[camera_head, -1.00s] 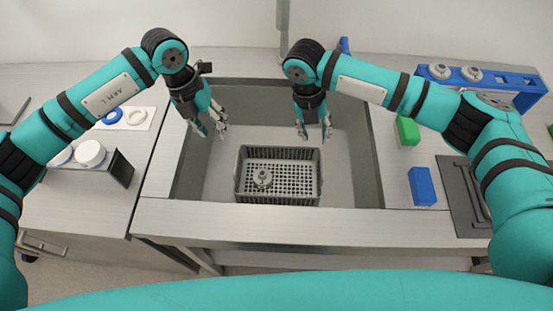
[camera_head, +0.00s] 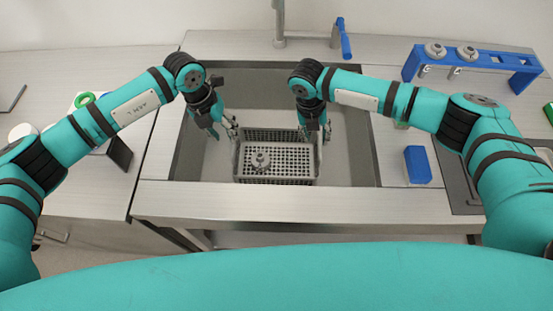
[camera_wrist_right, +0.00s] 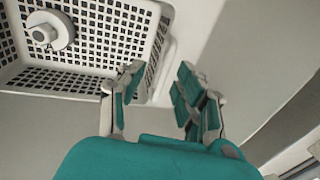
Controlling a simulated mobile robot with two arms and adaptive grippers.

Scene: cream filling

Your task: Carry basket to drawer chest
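The grey perforated basket (camera_head: 275,181) sits in the sink, with a small grey round part (camera_head: 260,159) inside it. The basket (camera_wrist_right: 85,80) and the round part (camera_wrist_right: 49,29) also show in the right wrist view. My left gripper (camera_head: 224,131) is open just beside the basket's left end, near its far corner. My right gripper (camera_head: 319,133) is at the far right corner. In the right wrist view my right gripper (camera_wrist_right: 160,92) has its fingers apart, with the basket's end rim just ahead between them. No drawer chest can be made out.
The sink (camera_head: 350,165) has raised edges around the basket. A faucet (camera_head: 279,25) and a blue-handled tool (camera_head: 342,38) stand behind it. At right are a blue block (camera_head: 417,165) and a blue rack (camera_head: 498,62). A dark stand (camera_head: 120,153) is at left.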

